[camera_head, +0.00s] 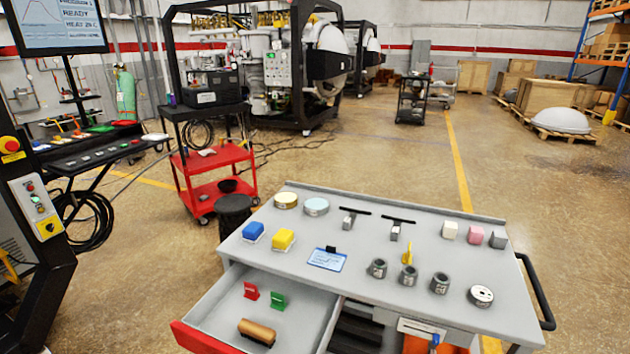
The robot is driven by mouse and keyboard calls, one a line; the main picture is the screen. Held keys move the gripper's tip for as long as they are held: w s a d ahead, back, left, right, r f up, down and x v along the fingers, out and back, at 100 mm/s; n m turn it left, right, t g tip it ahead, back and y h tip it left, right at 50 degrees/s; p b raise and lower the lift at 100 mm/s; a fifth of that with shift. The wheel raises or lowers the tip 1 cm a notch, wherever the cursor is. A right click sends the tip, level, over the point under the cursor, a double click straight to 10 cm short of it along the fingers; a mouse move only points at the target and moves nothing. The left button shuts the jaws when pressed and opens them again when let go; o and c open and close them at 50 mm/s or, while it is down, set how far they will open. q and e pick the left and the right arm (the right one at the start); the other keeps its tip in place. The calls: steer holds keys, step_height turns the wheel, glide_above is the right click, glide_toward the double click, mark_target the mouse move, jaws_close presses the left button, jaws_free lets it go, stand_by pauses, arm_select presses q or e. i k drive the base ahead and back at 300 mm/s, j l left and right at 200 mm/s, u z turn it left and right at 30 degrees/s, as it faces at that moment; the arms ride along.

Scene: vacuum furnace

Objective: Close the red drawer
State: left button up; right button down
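The red drawer (198,338) is pulled open at the front left of the grey cart (450,262). Its red front panel lies toward the bottom edge of the camera_head view, and its grey tray extends out from under the cart top. Inside lie a red clip-like piece (251,291), a green one (278,300) and a brush with a wooden back (257,332). Neither of my grippers shows in this view.
The cart top holds blocks, tins, metal cylinders, T-handled tools and a blue card (327,259). A black handle (537,291) is on its right side. A red shelf trolley (212,158) and a black bin (234,214) stand behind left. Floor on the right is clear.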

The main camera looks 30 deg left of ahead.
mark_target(306, 325)
steer(key=j+u, duration=0.1)
steer(key=u, duration=0.35)
steer(key=k+j+u, duration=0.1)
steer(key=u, duration=0.4)
steer(key=j+u, duration=0.15)
steer(key=u, duration=0.3)
